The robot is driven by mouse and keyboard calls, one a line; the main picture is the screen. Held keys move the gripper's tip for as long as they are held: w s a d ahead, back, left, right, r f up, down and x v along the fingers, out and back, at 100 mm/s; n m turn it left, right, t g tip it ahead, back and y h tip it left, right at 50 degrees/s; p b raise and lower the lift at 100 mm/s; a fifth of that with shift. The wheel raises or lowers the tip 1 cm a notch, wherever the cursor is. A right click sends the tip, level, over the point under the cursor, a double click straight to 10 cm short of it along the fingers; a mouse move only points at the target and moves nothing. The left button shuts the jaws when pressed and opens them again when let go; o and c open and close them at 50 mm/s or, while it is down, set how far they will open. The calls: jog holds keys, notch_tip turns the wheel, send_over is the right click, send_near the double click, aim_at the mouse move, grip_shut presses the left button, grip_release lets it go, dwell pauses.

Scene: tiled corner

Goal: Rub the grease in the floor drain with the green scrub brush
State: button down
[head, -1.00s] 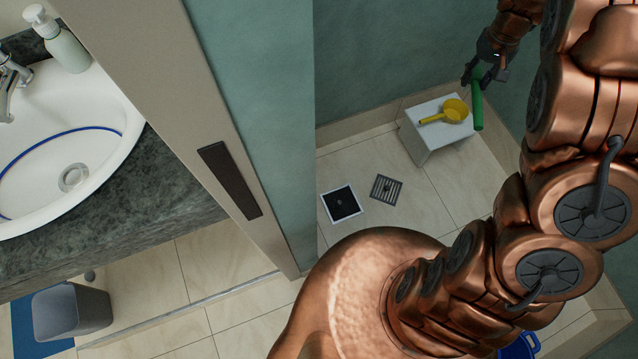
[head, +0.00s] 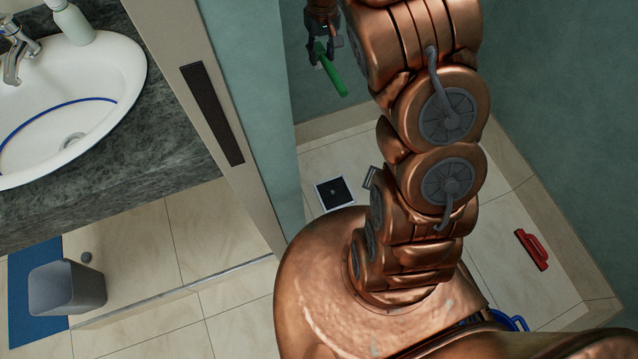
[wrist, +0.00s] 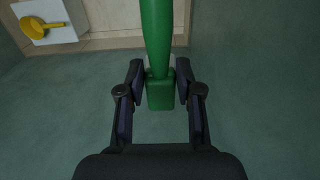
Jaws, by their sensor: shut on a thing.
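The green scrub brush (head: 331,72) is in my gripper (head: 323,48) in the head view, tilted and in front of the green wall. In the wrist view, my gripper (wrist: 160,88) has its fingers on either side of the brush's green handle (wrist: 157,38); the bristles cannot be made out. The floor drain (head: 335,194) is a dark square with a pale frame in the tiled floor, below and apart from the brush. A small pale spot shows in it; grease cannot be made out. The metal grate (head: 370,177) beside it is mostly hidden by my arm.
A white stool (wrist: 58,35) with a yellow scoop (wrist: 36,26) on it shows in the wrist view. A red-handled tool (head: 532,250) lies on the floor at right. A blue tub (head: 514,322) is partly hidden. A door frame (head: 208,110) stands at left.

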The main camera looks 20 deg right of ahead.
jog(key=shift+s+d+f+m+b, duration=0.5)
jog(key=shift+f+b, duration=7)
jog(key=shift+f, duration=5.65)
jog(key=shift+s+d+f+m+b, duration=0.5)
jog(key=shift+f+b, duration=6.95)
jog(key=shift+f, duration=5.65)
jog(key=shift+s+d+f+m+b, duration=0.5)
jog(key=shift+f+b, duration=7)
jog(key=shift+f, duration=5.65)
jog(key=shift+w+d+f, duration=0.1)
jog(key=shift+f, duration=0.85)
jog(key=shift+f, duration=0.15)
